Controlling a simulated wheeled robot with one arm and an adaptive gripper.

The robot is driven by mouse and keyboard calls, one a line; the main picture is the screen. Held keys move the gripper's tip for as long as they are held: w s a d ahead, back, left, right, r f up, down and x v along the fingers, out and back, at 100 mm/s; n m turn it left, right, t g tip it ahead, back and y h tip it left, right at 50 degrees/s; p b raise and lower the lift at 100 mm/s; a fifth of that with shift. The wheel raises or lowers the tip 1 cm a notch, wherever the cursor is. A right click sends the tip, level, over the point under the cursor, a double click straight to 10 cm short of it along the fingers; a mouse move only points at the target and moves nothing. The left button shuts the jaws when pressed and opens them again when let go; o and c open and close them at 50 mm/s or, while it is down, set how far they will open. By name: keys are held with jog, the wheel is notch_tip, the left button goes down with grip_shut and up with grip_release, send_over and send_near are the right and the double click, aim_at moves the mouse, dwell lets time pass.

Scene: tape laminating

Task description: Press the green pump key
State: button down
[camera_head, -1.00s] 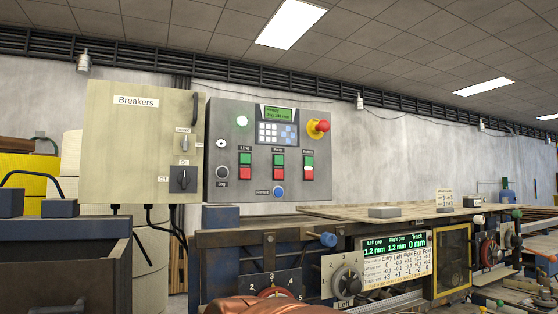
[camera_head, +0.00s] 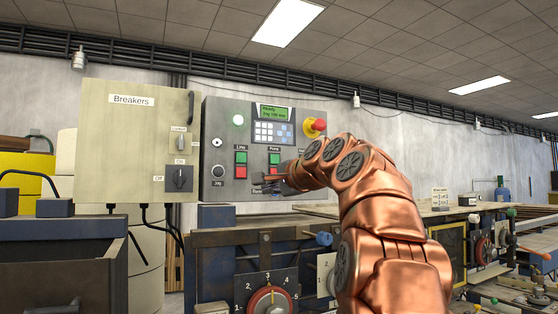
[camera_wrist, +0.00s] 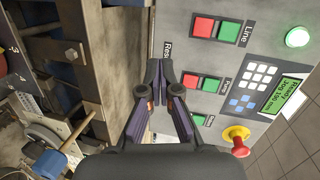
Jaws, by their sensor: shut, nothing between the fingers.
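The green pump key (camera_head: 274,159) is under the "Pump" label on the grey control panel (camera_head: 215,115); the red pump key (camera_wrist: 190,81) is beside it. In the wrist view the green pump key (camera_wrist: 211,85) shows unobstructed, right of the fingers. My gripper (camera_head: 262,183) is shut and empty, in front of the panel's lower part, below the pump keys. In the wrist view my gripper's (camera_wrist: 160,66) fingertips are close to the "Reset" label, left of the pump keys. I cannot tell whether they touch the panel.
Green and red line keys (camera_head: 240,158) are left of the pump keys. A red emergency button (camera_head: 319,125) on yellow is at the panel's upper right. The breaker box (camera_head: 130,150) stands left of the panel. A machine with a numbered dial (camera_head: 268,300) is below.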

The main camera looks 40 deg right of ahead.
jog(key=s+d+r+m+t+h, duration=0.1)
jog(key=s+d+r+m+h, duration=0.1)
jog(key=s+d+r, duration=0.3)
notch_tip(320, 180, up, 3)
jog(key=shift+s+d+r+t+h, duration=0.2)
jog(key=shift+d+t+h, duration=0.1)
jog(key=shift+d+t, duration=0.15)
jog(key=shift+w+d, duration=0.1)
jog(key=p, duration=0.4)
send_near(275, 158)
jog(key=x, duration=0.4)
jog(key=shift+w+d+f, duration=0.1)
jog(key=shift+w+d+p, duration=0.15)
jog(key=shift+w+p, duration=0.3)
jog(key=shift+w, duration=0.25)
jog(key=shift+p+x, duration=0.3)
jog(key=shift+x, duration=0.5)
